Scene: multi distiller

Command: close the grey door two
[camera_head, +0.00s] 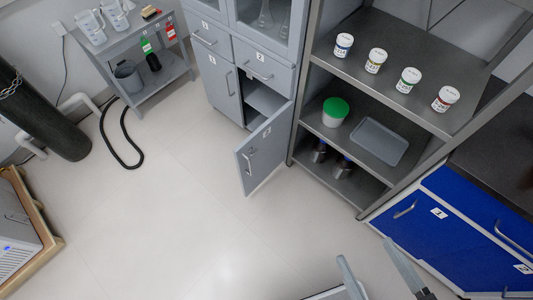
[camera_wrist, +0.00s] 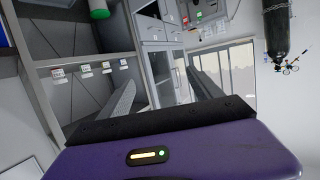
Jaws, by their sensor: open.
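The grey door two (camera_head: 264,147) is a lower cabinet door with a handle on its face. In the head view it stands swung wide open, out over the floor, and the shelf inside the grey cabinet (camera_head: 266,101) shows behind it. My gripper (camera_head: 368,262) is at the bottom of the head view, well apart from the door. Its two fingers are spread with nothing between them. In the wrist view my gripper (camera_wrist: 160,92) also shows open and empty, with the grey cabinet (camera_wrist: 160,45) beyond it. I cannot clearly make out the door there.
A grey shelf rack (camera_head: 375,90) with several small jars stands right of the door, close to its hinge side. A blue cabinet (camera_head: 455,235) is at the far right. A side table (camera_head: 165,85) and a dark cylinder (camera_head: 45,125) are at left. The middle floor is clear.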

